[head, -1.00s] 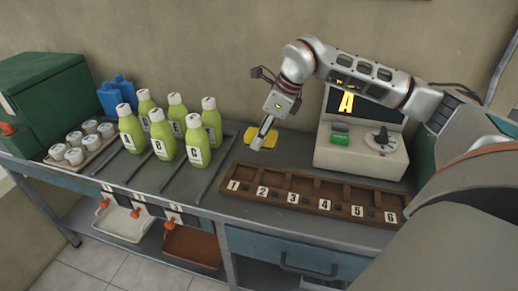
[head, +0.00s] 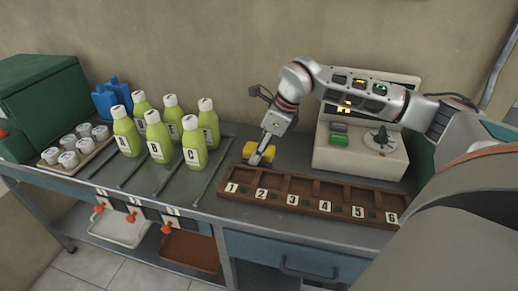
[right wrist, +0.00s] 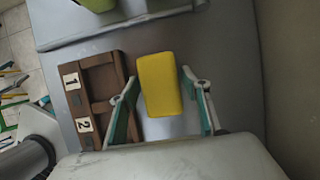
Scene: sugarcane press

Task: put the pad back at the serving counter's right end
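The yellow pad (head: 249,150) lies on the grey counter (head: 227,165), behind the left end of the brown numbered rack. In the right wrist view the pad (right wrist: 160,84) shows as a plain yellow block between the two fingers. My right gripper (head: 261,157) points down at the pad and partly hides it in the head view. In the right wrist view my right gripper (right wrist: 160,105) is open, with a finger on each side of the pad and a gap on both sides. My left gripper is not in view.
The brown rack (head: 310,208), numbered 1 to 6, lies close in front of the pad. A machine with a green button (head: 339,139) stands to the right. Several green bottles (head: 194,145) and a tray of white cups (head: 74,165) stand to the left.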

